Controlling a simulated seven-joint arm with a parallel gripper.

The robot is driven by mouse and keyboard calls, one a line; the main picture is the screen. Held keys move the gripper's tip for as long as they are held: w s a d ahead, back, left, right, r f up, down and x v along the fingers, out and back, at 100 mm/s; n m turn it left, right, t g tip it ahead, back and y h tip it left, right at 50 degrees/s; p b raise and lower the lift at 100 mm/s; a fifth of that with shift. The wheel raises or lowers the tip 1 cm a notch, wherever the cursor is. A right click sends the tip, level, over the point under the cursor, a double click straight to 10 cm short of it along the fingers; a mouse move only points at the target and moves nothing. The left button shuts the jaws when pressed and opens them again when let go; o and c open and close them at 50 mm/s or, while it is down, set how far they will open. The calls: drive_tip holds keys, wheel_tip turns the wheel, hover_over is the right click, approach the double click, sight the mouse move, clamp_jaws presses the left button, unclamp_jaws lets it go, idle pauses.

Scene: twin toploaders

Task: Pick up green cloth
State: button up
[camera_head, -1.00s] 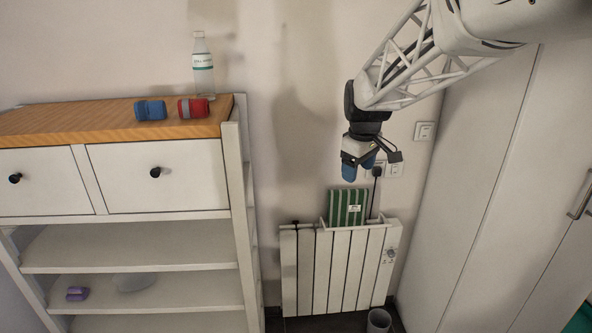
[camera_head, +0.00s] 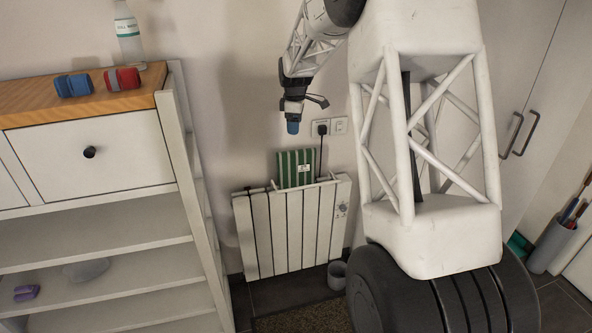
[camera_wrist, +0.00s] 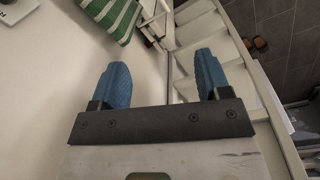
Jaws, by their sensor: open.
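The green cloth (camera_head: 296,168) has white stripes and a small white label. It hangs at the back of the top of a white radiator (camera_head: 290,228), against the wall. It also shows at the top left of the wrist view (camera_wrist: 112,14), partly cut off by the frame edge. My gripper (camera_head: 292,126) is above the cloth in the head view, apart from it. In the wrist view its two blue fingertips (camera_wrist: 158,80) are spread wide with nothing between them.
A wall socket (camera_head: 321,128) with a plugged black cord is right of my gripper. A shelf unit (camera_head: 100,150) stands at the left, bearing blue (camera_head: 73,86) and red (camera_head: 122,79) rolled items and a bottle (camera_head: 129,38).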

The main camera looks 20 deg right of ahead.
sight(296, 150)
drive_tip(key=w+d+f+n, duration=0.1)
drive_tip(key=w+f, duration=0.3)
drive_tip(key=w+d+f+n, duration=0.2)
drive_tip(key=w+f, duration=0.3)
drive_tip(key=w+d+f+n, duration=0.1)
drive_tip(key=w+f, duration=0.4)
drive_tip(key=shift+w+d+f+g, duration=0.15)
drive_tip(key=shift+d+f+g, duration=0.1)
drive_tip(key=shift+g, duration=0.05)
drive_tip(key=shift+f, duration=1.3)
drive_tip(key=shift+d+f, duration=0.1)
drive_tip(key=shift+f, duration=2.5)
drive_tip(key=c, duration=1.3)
